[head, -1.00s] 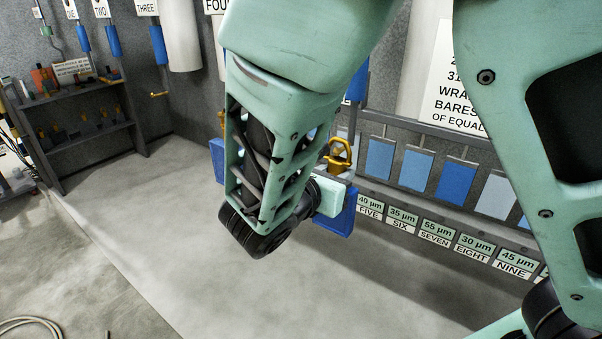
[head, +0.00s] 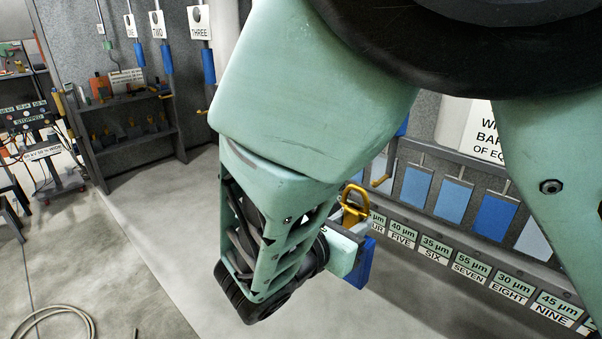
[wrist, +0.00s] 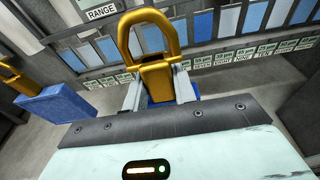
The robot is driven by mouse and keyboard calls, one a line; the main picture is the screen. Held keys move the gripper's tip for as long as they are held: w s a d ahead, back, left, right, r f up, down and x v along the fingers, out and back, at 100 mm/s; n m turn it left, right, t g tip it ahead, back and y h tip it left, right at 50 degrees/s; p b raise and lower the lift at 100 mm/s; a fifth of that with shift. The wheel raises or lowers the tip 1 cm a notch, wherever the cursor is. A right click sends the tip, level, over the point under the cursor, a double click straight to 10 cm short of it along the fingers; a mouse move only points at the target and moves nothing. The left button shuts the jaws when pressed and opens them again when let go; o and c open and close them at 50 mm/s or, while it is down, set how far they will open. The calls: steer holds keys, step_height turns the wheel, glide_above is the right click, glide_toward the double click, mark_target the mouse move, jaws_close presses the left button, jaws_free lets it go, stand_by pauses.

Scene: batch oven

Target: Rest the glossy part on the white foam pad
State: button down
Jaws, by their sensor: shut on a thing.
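My gripper (wrist: 158,88) is shut on a gold hook (wrist: 152,42) with a closed loop at its top. A blue part (wrist: 160,103) shows just below the hook between the fingers, mostly hidden in the wrist view. In the head view the gold hook (head: 354,204) stands above my gripper (head: 350,232), and the blue part (head: 361,265) hangs behind and below it, partly hidden by my gripper. The held part is in the air, clear of the floor. I cannot make out a white foam pad in either view.
A rack of blue panels (head: 455,193) with labels (head: 466,272) runs along the right wall. A dark shelf (head: 130,123) and a STOPPED panel (head: 28,122) stand at left. Another blue block (wrist: 55,106) hangs left in the wrist view. A hose (head: 55,318) lies on open floor.

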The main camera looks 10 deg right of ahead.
steer(key=shift+f+p+v, duration=0.2)
steer(key=shift+p+v, duration=0.1)
steer(key=shift+v, duration=0.7)
steer(key=shift+f+p+v, duration=0.2)
steer(key=shift+p+v, duration=0.1)
steer(key=shift+v, duration=0.7)
